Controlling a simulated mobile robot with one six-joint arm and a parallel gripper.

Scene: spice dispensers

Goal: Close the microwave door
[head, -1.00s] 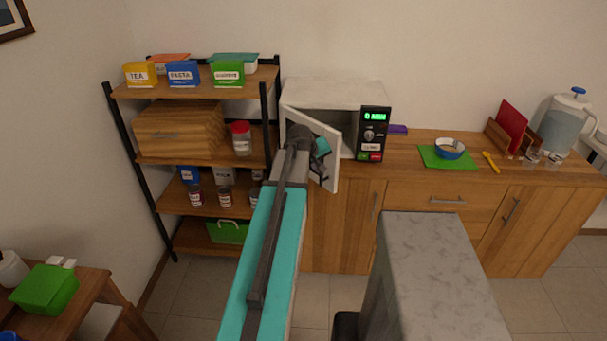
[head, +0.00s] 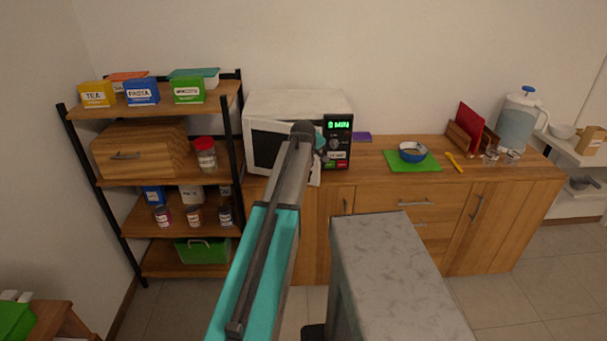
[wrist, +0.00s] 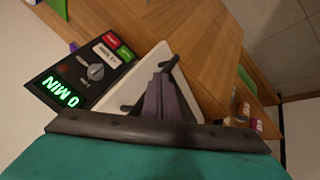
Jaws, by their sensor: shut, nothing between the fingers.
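The white microwave (head: 300,101) stands at the left end of the wooden counter. Its door (head: 262,140), white with a dark window, is nearly shut but looks slightly ajar, with its lower right corner forward of the body. The control panel (head: 337,140) has a green display and also shows in the wrist view (wrist: 85,70). My gripper (wrist: 161,78) is shut and empty, in front of the white door (wrist: 136,70) in the wrist view. I cannot tell whether it touches it. In the head view my arm hides the gripper and part of the door.
A shelf rack (head: 232,120) with boxes and jars stands close to the microwave's left. On the counter to the right are a blue bowl (head: 412,154) on a green mat (head: 425,165), a yellow spoon (head: 455,163) and a dispenser (head: 516,125). A grey block-topped piece (head: 390,270) fills the foreground.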

